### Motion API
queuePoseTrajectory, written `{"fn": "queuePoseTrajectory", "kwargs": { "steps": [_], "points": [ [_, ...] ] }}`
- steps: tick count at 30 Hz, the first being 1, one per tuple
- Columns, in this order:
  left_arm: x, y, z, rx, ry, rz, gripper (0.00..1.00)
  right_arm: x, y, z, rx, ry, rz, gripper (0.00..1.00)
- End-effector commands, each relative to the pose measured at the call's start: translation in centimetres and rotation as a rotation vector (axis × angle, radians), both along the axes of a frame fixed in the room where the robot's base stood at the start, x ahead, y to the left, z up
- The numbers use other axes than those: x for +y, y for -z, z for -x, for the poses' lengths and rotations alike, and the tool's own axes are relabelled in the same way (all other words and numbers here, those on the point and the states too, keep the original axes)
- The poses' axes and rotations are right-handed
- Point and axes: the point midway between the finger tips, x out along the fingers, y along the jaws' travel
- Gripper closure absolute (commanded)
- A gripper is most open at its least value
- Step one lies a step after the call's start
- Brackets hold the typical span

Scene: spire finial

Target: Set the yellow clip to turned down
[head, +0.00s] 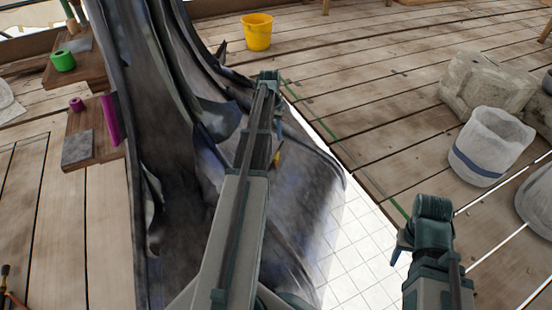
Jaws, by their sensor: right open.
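A small yellow piece (277,155), which looks like the yellow clip, shows against the dark grey folded spire covering (312,180), just right of my left arm. It is too small to tell which way it is turned. My left arm reaches up across the middle of the view; its far end, with the left gripper (277,125), is a little above the yellow piece, and its jaws are not clear. My right gripper (400,246) is at the lower right, open, well apart from the spire; its jaws are mostly hidden by my arm.
A yellow bucket (257,32) stands on the plank floor at the back. A pale bucket with a blue band (485,148) and stone blocks (487,88) are at the right. Wooden boards (95,138) with green and purple pieces are at the left. White tiles (362,250) lie between.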

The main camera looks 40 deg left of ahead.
Motion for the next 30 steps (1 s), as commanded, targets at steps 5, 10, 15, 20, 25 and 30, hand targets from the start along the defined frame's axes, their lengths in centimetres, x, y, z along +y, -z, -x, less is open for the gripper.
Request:
{"fn": "queuePoseTrajectory", "kwargs": {
  "steps": [5,10,15,20,25,30],
  "points": [
    [-0.1,0.8,0.0,0.0,0.0,0.0,0.62,0.0,0.8,0.0,0.0,0.0,0.0,0.5],
    [-0.2,2.4,0.0,0.0,0.001,0.0,0.62,0.0,2.4,0.0,0.0,-0.002,-0.002,0.5],
    [-0.3,4.7,-0.1,0.0,0.001,0.0,0.62,0.1,4.7,0.0,0.0,0.0,-0.003,0.5],
    [-0.4,7.0,-0.1,0.0,0.001,0.0,0.62,0.1,7.0,0.0,-0.001,0.006,-0.003,0.5],
    [-0.6,9.4,-0.2,0.0,0.001,0.0,0.62,0.1,9.5,0.0,-0.001,0.013,-0.003,0.5],
    [-0.7,11.8,-0.2,0.0,0.001,0.0,0.62,0.1,11.8,0.0,-0.003,0.014,-0.004,0.5]
  ]
}}
